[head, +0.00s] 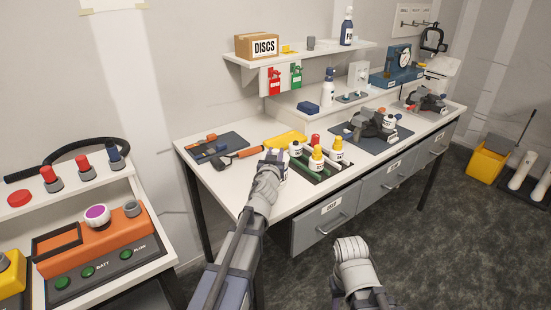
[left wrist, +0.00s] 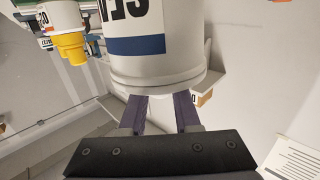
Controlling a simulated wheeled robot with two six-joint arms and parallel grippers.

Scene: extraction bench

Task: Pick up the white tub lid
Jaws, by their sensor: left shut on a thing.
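The white tub (left wrist: 150,50) has a dark-lettered label with a blue band and appears upside down in the left wrist view. Its white lid (left wrist: 165,88) is the plain rim at the picture's lower end of the tub, by the purple fingers. My left gripper (left wrist: 160,112) is shut on the lid, with a finger on each side of it. I cannot tell whether lid and tub are apart. My right arm shows low in the head view, without visible fingers.
Yellow-topped bottles (head: 317,155) stand in a dark green tray (head: 335,171) just right of my left gripper. A red-and-black tool (head: 237,157) and a dark mat (head: 218,146) lie to its left. A grey clamp-like device (head: 372,124) stands further right. The floor before the drawers is clear.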

